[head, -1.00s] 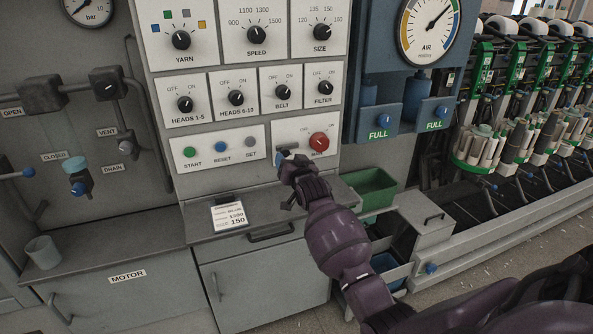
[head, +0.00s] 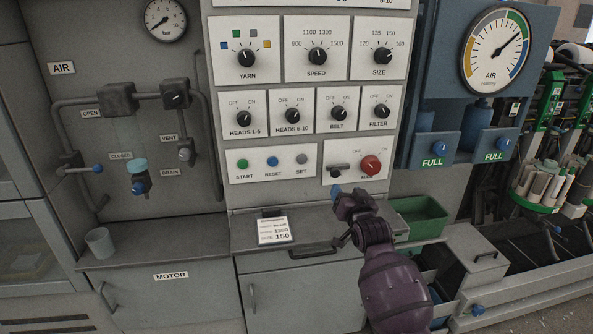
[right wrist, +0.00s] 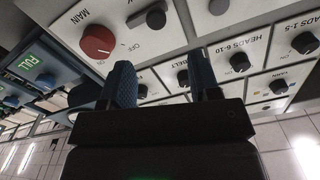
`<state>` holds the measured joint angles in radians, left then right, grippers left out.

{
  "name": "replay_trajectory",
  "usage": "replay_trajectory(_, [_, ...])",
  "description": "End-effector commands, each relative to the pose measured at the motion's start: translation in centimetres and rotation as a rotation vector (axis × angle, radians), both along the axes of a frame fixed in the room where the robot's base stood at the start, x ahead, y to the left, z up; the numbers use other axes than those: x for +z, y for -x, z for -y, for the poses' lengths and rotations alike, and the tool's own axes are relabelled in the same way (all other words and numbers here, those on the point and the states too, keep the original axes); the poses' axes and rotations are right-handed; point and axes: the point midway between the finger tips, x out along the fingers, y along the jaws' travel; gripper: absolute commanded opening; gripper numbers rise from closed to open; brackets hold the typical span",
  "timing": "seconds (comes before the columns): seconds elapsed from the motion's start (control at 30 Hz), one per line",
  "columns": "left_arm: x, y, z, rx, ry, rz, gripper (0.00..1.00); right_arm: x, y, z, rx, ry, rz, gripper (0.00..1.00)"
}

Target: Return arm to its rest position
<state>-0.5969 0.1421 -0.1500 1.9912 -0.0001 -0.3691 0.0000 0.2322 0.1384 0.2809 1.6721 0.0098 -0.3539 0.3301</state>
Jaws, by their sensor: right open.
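My right gripper (head: 338,190) is in front of the cone winder's panel, just below the MAIN plate, with its purple arm (head: 392,285) coming up from the bottom. In the right wrist view its two blue-padded fingers (right wrist: 162,85) stand apart with nothing between them. The red MAIN knob (head: 371,165) is at the upper right of the gripper, and it also shows in the right wrist view (right wrist: 97,42). A dark lever (head: 338,168) is left of the knob, just above the fingertips; I cannot tell whether they touch. My left gripper is not in view.
A grey ledge (head: 180,240) with a paper card (head: 274,230) and a grey cup (head: 99,242) runs below the panel. A green bin (head: 424,216) and an open drawer (head: 483,257) stand close right of my arm. Pipes and valves are at left.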

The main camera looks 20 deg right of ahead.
Motion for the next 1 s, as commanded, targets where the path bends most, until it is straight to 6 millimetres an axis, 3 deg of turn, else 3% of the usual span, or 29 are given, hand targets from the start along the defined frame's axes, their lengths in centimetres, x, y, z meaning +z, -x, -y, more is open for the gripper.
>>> replay_trajectory(0.3, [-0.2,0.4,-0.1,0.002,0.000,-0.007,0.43,0.6,0.1,-0.1,0.001,0.078,-0.008,0.56])
replay_trajectory(0.4, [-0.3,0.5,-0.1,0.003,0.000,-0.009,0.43,2.1,0.3,-2.6,0.043,0.168,0.007,0.56])
replay_trajectory(0.57, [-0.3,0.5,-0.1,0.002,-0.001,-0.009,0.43,-0.7,3.1,-5.3,0.097,0.266,-0.047,0.56])
replay_trajectory(0.77, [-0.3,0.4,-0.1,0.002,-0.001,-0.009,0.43,-5.4,7.7,-8.0,0.160,0.335,-0.133,0.56])
replay_trajectory(1.0, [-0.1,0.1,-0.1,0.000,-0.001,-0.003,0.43,-13.0,16.4,-11.3,0.249,0.365,-0.286,0.56])
